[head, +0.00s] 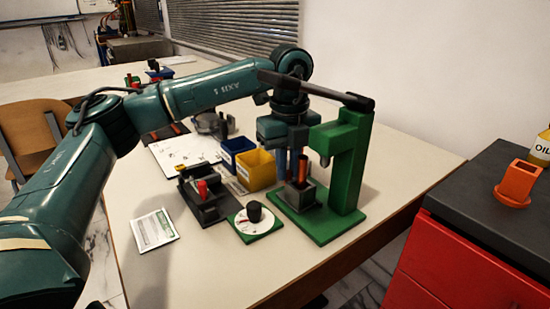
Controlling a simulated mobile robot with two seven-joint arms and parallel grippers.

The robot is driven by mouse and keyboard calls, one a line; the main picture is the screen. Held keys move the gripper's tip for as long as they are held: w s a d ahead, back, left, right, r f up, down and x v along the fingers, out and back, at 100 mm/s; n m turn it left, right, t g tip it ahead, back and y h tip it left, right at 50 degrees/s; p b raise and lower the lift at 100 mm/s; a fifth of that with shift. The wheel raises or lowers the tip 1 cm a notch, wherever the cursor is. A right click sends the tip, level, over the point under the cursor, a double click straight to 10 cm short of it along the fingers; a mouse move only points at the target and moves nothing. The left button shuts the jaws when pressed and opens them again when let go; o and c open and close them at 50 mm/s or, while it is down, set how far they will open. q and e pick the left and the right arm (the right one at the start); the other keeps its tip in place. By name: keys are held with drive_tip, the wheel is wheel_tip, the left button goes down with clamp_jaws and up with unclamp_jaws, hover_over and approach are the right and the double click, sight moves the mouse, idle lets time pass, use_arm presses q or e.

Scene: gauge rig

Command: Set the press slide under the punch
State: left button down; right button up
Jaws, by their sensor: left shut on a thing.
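The green press (347,170) stands on its green base plate near the right edge of the table. Its short grey punch (325,160) hangs from the head at the left of the column. The press slide, a dark grey block (301,194) with an upright orange-brown post (302,169), sits on the base plate, left of the punch and not directly under it in this view. My left gripper (293,168) points down at the slide and is shut on its post; the exact finger contact is partly hidden. My right gripper is not in view.
A black lever (340,95) tops the press, close to my left wrist. A dial on a green plate (254,219), a black fixture (205,198), a yellow bin (256,169) and a blue bin (232,152) stand nearby. The table's front is clear beside a white card (154,229).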

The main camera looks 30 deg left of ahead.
use_arm(q)
drive_tip(key=shift+s+d, duration=0.25)
drive_tip(key=shift+d, duration=0.35)
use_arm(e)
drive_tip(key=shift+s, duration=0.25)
use_arm(q)
drive_tip(key=c, duration=1.4)
unclamp_jaws()
wheel_tip(320, 180, up, 13)
drive_tip(key=p, duration=0.3)
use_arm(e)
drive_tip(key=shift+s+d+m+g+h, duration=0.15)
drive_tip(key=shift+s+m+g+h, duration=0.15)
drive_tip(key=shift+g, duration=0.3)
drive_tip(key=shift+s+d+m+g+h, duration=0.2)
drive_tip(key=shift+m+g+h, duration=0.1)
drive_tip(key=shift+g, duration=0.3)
use_arm(q)
drive_tip(key=shift+r, duration=0.1)
